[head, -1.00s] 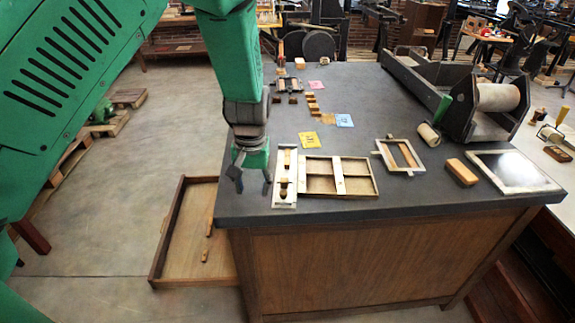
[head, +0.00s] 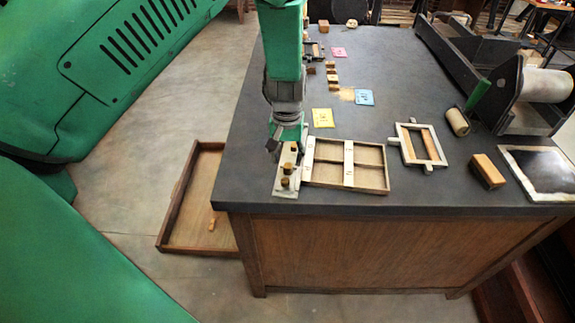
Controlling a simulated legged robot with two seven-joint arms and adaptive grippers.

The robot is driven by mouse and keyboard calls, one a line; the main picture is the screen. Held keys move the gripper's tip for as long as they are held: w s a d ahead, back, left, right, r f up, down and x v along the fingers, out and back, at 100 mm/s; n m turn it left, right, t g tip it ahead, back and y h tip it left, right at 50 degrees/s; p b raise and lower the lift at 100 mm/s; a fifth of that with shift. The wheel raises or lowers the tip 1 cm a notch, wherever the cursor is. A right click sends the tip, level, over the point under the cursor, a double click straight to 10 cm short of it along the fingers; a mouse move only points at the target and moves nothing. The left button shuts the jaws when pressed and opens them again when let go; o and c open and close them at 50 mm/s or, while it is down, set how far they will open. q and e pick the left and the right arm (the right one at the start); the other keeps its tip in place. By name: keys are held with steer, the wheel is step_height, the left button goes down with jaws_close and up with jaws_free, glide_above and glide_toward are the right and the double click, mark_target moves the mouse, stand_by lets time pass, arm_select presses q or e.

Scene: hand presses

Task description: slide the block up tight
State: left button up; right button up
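A pale narrow plate (head: 279,185) lies at the near left of the dark tabletop and carries small brown wooden blocks (head: 286,169). A shallow wooden frame with a light crossbar (head: 349,163) lies directly to its right. Which block the task means I cannot tell. My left gripper (head: 286,146) points down over the far end of the plate. My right gripper is not in view.
The dark table (head: 400,199) also holds a small frame (head: 420,146), a tan block (head: 487,171), a roller (head: 457,121), yellow (head: 323,118) and blue (head: 364,97) cards, and a press (head: 535,95) at right.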

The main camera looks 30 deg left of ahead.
mark_target(288, 165)
arm_select(q)
steer(key=shift+s+d+f, duration=0.15)
steer(key=shift+d+f, duration=0.1)
steer(key=shift+f, duration=0.65)
steer(key=shift+s+d+f, duration=0.1)
steer(key=shift+d+f, duration=0.1)
steer(key=shift+f, duration=0.7)
steer(key=shift+w+a+f, duration=0.1)
steer(key=shift+a+f, duration=0.05)
steer(key=shift+a, duration=0.15)
steer(key=shift+c, duration=0.8)
jaws_close()
steer(key=shift+w+a, duration=0.1)
steer(key=shift+w, duration=0.2)
steer(key=w, duration=0.1)
steer(key=w+a+b, duration=0.1)
steer(key=w, duration=0.1)
steer(key=shift+w+a, duration=0.2)
steer(key=shift+w, duration=0.1)
steer(key=shift+a, duration=0.1)
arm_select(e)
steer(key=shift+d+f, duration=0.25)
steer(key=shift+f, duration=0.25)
arm_select(q)
steer(key=shift+o, duration=0.8)
jaws_free()
steer(key=shift+s, duration=0.1)
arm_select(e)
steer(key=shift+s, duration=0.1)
